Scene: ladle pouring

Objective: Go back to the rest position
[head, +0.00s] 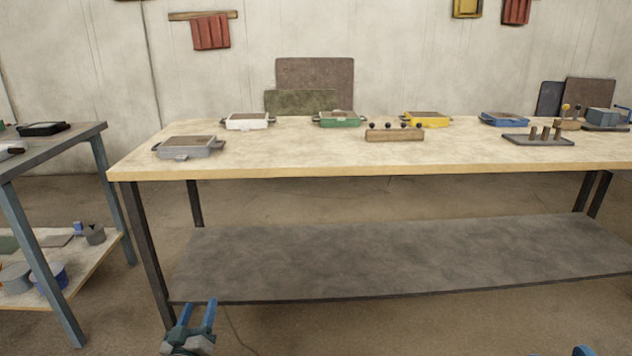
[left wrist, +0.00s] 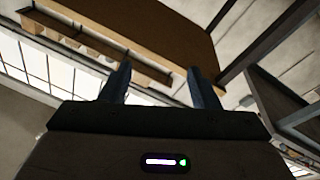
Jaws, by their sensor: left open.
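My left gripper (head: 199,310) is low at the bottom of the head view, in front of the workbench's left leg and below its tabletop. Its two blue fingers are apart with nothing between them. In the left wrist view the open fingers (left wrist: 160,82) point up toward the underside of a brown board. My right gripper (head: 584,351) shows only as a small blue piece at the bottom right edge of the head view. The rest of it is out of frame, so its jaws cannot be judged.
The wooden workbench (head: 285,160) carries several shallow boxes, including a grey box (head: 189,147) and a green box (head: 339,118). A grey lower shelf (head: 400,255) lies beneath it. A side table (head: 60,140) stands at left. Floor in front is clear.

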